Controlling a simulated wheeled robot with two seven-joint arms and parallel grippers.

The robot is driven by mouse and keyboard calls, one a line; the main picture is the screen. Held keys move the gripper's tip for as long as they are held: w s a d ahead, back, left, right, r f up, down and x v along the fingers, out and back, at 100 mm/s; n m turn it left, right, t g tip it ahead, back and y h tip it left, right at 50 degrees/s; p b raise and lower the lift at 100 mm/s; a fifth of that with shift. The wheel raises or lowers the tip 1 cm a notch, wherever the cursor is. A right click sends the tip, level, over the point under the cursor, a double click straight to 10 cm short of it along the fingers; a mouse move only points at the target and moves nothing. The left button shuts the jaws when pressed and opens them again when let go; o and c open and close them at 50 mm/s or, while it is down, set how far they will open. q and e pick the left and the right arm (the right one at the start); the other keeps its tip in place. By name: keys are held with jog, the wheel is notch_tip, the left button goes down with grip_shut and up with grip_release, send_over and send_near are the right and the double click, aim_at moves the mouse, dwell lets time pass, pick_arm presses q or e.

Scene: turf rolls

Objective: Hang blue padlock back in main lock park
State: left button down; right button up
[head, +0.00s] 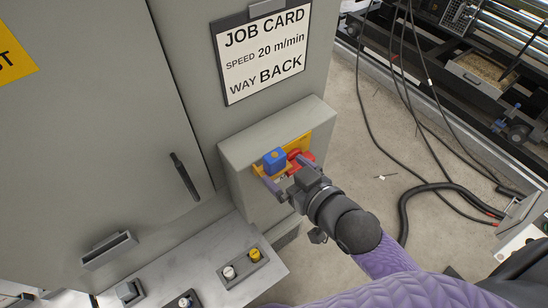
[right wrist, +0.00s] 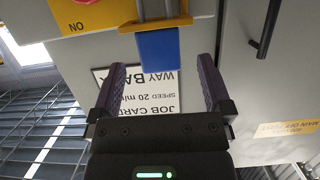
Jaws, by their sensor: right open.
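The blue padlock (head: 275,160) is at the yellow lock park (head: 265,167) on the grey box beside the cabinet. In the right wrist view the padlock (right wrist: 159,52) shows at the yellow bracket (right wrist: 182,22), its grey shackle (right wrist: 153,9) on the bracket's far side. Whether the shackle is fully seated I cannot tell. My right gripper (head: 287,176) is open just in front of the padlock. In the right wrist view the fingertips (right wrist: 162,68) stand apart on either side of it, with gaps showing. My left gripper is not in view.
A red switch part (head: 302,157) sits right beside the padlock, close to my right gripper. The job card (head: 263,48) hangs above. A black door handle (head: 185,177) juts out at left. A grey ledge with button boxes (head: 244,265) lies below. Black cables (head: 402,210) cross the floor at right.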

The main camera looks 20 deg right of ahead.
aim_at(279, 164)
jog(key=x, duration=0.4)
jog(key=shift+w, duration=0.3)
jog(key=shift+s, duration=0.1)
jog(key=c, duration=0.3)
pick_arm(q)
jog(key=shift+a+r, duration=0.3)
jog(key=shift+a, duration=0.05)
pick_arm(e)
grip_shut()
